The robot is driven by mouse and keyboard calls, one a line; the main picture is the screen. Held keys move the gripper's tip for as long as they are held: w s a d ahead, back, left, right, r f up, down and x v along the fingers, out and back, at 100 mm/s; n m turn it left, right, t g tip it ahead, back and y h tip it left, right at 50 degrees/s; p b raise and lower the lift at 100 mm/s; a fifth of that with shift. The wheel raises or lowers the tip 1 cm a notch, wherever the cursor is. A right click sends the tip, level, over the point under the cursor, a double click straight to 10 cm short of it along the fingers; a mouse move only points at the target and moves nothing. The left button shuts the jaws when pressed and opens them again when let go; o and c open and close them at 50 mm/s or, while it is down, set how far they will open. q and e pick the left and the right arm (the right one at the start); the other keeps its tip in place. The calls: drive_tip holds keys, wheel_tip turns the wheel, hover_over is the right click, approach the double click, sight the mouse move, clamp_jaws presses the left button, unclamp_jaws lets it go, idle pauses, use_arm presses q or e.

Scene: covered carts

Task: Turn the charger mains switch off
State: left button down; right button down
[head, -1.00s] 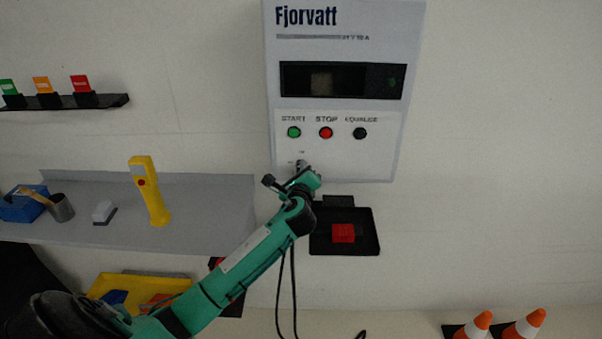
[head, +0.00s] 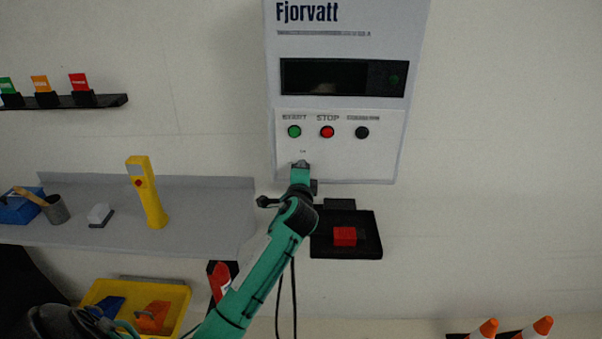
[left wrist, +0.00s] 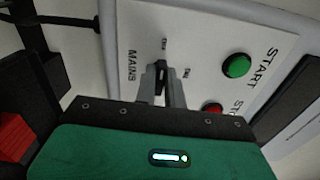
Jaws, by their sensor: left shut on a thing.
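The charger (head: 390,150) is a pale wall box with a dark display (head: 335,77) and START, STOP and third buttons. Its mains switch (left wrist: 160,80) is a small dark handle beside the word MAINS in the left wrist view. Two small labels stand by it, too blurred to read surely; the handle points roughly up the picture, towards the upper one. My left gripper (left wrist: 163,88) has its two grey fingers shut on the handle. In the head view my left gripper (head: 300,168) covers the switch, below the green START button (head: 294,131). My right gripper is not in view.
A black tray with a red block (head: 344,236) is just below the charger. A grey shelf (head: 205,215) at the left holds a yellow handheld device (head: 147,192). A yellow bin (head: 172,300) is below. Orange cones (head: 485,329) stand at bottom right. Wall at right is bare.

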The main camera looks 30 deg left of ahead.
use_arm(q)
drive_tip(key=shift+f+n, duration=0.1)
drive_tip(key=shift+n, duration=0.3)
drive_tip(key=c, duration=1.5)
unclamp_jaws()
drive_tip(key=shift+s, duration=0.1)
drive_tip(key=b+v, duration=0.3)
drive_tip(key=v, duration=1)
drive_tip(key=shift+s+d, duration=0.15)
drive_tip(key=shift+s, duration=0.2)
